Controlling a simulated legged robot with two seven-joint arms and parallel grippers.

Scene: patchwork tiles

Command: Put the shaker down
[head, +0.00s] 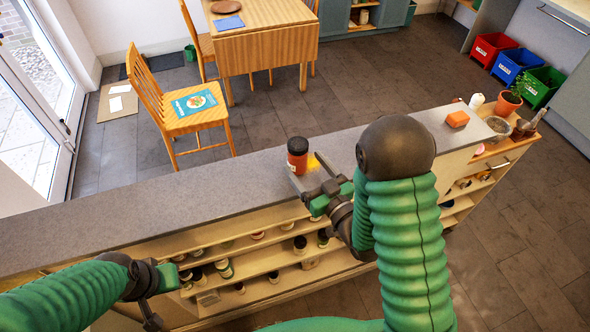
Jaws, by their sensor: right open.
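The shaker (297,156), a small reddish-brown cylinder with a dark lid, stands upright on the grey counter top (215,180). My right gripper (310,175) is at the shaker, with its fingers reaching over the counter from the front. It is open; I cannot tell whether a finger touches the shaker. A yellow patch (314,162) shows just right of the shaker, partly behind the gripper. My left gripper (152,318) is low at the bottom left, in front of the shelves and away from the shaker; its fingertips are hard to make out.
Shelves with several jars (224,267) lie under the counter. The counter left of the shaker is clear. A chair (190,110) stands behind it.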

